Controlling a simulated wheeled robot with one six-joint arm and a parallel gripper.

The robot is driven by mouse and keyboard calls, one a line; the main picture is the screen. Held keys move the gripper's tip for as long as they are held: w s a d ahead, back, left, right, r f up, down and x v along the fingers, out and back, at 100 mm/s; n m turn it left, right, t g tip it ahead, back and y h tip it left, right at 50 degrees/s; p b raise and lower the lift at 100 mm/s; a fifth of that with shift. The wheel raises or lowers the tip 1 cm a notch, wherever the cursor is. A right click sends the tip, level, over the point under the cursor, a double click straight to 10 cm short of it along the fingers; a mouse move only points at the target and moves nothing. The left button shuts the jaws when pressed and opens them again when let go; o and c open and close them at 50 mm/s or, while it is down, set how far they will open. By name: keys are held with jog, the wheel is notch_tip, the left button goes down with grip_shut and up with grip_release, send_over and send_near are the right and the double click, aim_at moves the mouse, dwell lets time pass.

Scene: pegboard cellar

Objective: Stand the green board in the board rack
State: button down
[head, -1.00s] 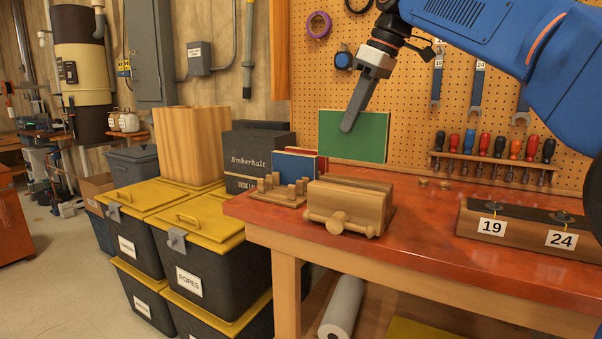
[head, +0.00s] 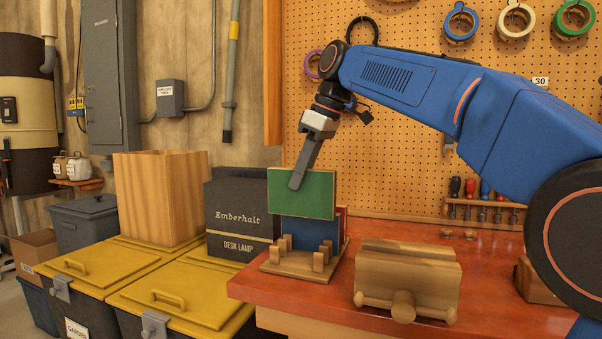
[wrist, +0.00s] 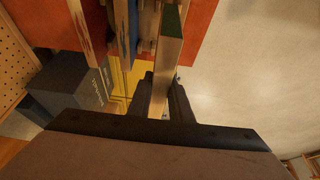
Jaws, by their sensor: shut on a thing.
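The green board (head: 310,197) is upright, and my gripper (head: 297,181) is shut on it. In the wrist view my gripper (wrist: 162,98) has a finger on each side of the green board (wrist: 172,22), which shows nearly edge-on. The wooden board rack (head: 296,268) stands at the bench's left end, with short pegs along its front. The green board's lower edge shows above these pegs and overlaps a blue board (head: 308,231) in the rack. A red board (head: 342,222) stands behind the blue one. The rack slots are mostly hidden.
A wooden vise-like block (head: 408,280) stands right of the rack on the red bench top (head: 480,270). A dark desk lamp box (head: 237,215) and yellow-lidded bins (head: 180,290) are to the left. A pegboard (head: 400,140) rises behind the bench.

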aim_at(299, 215)
jog(key=shift+w+a+f, duration=0.1)
jog(key=shift+a+f, duration=0.1)
jog(key=shift+f, duration=2.8)
jog(key=shift+f, duration=0.15)
jog(key=shift+f, duration=1.3)
jog(key=shift+f, duration=0.25)
jog(key=shift+f, duration=1.25)
jog(key=c, duration=1.5)
grip_release()
jog(key=shift+c, duration=0.2)
